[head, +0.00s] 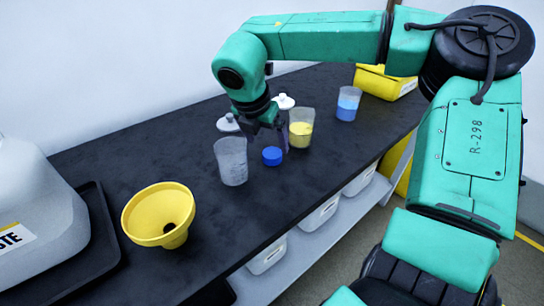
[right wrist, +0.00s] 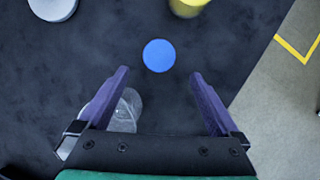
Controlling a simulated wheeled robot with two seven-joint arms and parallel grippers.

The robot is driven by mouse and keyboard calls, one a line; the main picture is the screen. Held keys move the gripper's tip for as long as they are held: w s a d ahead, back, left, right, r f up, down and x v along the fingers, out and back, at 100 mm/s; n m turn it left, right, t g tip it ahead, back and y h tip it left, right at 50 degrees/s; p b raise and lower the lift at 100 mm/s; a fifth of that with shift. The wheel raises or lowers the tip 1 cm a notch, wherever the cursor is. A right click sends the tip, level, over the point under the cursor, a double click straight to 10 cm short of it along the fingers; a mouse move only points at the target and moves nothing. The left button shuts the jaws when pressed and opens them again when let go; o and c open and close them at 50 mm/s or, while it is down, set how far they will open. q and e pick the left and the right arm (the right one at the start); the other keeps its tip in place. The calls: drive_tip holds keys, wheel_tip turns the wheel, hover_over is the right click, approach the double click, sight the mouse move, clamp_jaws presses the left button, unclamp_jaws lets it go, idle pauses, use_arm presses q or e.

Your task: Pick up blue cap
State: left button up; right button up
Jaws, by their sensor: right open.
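The blue cap (head: 272,156) sits on the black bench top between a clear beaker and a beaker of yellow liquid. In the right wrist view the blue cap (right wrist: 159,56) lies just beyond the fingertips, about midway between them. My right gripper (head: 268,135) is open and empty, pointing down just behind and above the cap in the head view. Its two purple fingers (right wrist: 160,72) are spread apart in the right wrist view, not touching the cap. My left gripper is not in view.
A clear beaker (head: 231,162) stands left of the cap, and a yellow-liquid beaker (head: 301,128) right. White lids (head: 228,123) lie behind. A blue-liquid beaker (head: 348,103) stands farther right. A yellow funnel (head: 160,213) and a waste container (head: 35,225) are at left. Bench in front is clear.

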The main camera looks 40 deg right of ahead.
sight(272, 153)
drive_tip(key=x, duration=0.6)
drive_tip(key=shift+w+d+f, duration=0.2)
drive_tip(key=shift+w+d, duration=0.1)
drive_tip(key=shift+d, duration=0.1)
drive_tip(key=shift+a+r, duration=0.1)
drive_tip(key=c, duration=1.4)
